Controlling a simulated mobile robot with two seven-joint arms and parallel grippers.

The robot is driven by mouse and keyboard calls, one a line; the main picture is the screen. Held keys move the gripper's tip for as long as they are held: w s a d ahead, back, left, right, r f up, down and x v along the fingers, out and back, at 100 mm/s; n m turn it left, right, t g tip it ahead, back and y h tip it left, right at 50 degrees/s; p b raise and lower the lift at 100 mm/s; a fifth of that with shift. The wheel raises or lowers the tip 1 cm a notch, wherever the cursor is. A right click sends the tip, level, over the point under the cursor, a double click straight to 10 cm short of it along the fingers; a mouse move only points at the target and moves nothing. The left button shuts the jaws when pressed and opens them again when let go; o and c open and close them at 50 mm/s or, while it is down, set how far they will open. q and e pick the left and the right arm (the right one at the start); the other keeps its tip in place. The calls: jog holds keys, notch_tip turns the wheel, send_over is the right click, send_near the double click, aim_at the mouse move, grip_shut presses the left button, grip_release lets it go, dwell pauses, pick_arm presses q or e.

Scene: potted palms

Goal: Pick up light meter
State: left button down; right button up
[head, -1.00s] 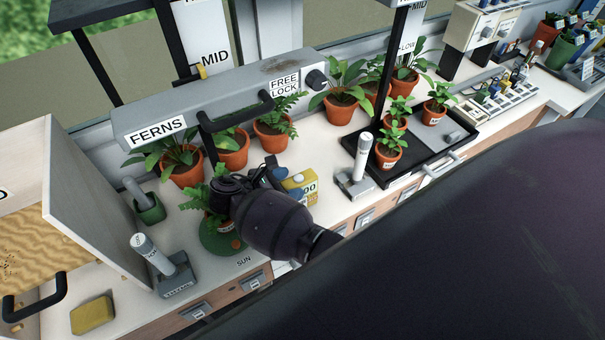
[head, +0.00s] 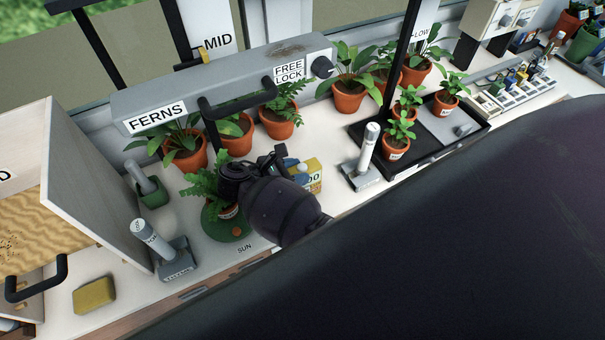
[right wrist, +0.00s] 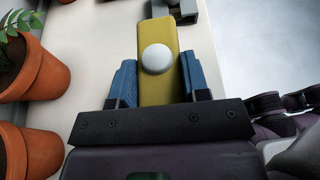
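The light meter is a yellow block with a white dome; in the right wrist view the light meter (right wrist: 157,88) lies between the two blue fingers of my right gripper (right wrist: 160,85). Both fingers lie against its sides with no visible gap. In the head view the light meter (head: 314,172) is on the white counter, partly hidden by my right gripper (head: 292,166); whether it is raised off the surface cannot be told. My left gripper is not in view.
A potted fern on a green disc (head: 226,230) stands just left of my right gripper. A grey bar labelled FERNS (head: 220,85) runs behind it over several pots. A grey stand with a white cylinder (head: 366,155) and a black tray (head: 447,137) are to the right.

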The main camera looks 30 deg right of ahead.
jog(key=c, duration=0.4)
jog(key=shift+c, duration=0.2)
